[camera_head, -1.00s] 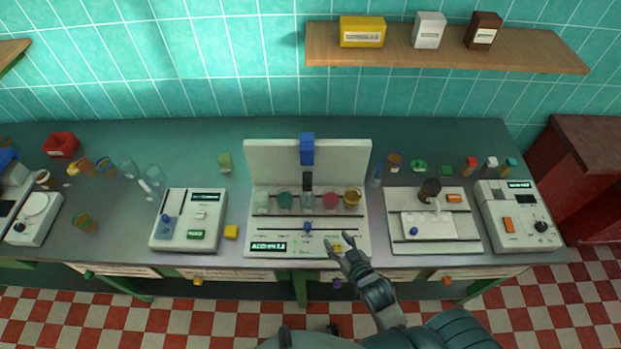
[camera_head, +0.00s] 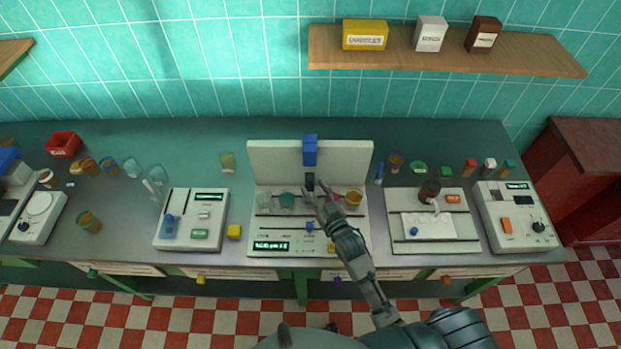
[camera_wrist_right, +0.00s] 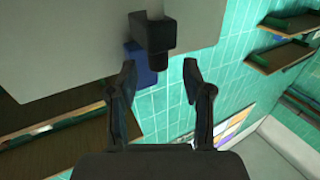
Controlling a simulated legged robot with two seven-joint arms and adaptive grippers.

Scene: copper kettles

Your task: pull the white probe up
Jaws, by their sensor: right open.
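The white bench device (camera_head: 262,160) with an upright back panel stands in the middle of the bench. A blue block (camera_head: 310,150) tops its panel, with a black holder (camera_head: 310,179) below. My right gripper (camera_head: 314,188) is open and empty right at this holder, hiding what hangs under it. In the right wrist view, the black holder (camera_wrist_right: 152,34) is just beyond the open fingers (camera_wrist_right: 158,72), with the blue block (camera_wrist_right: 142,66) partly behind it. I cannot clearly make out a white probe. My left gripper is not in view.
A shelf (camera_head: 440,64) hangs above.

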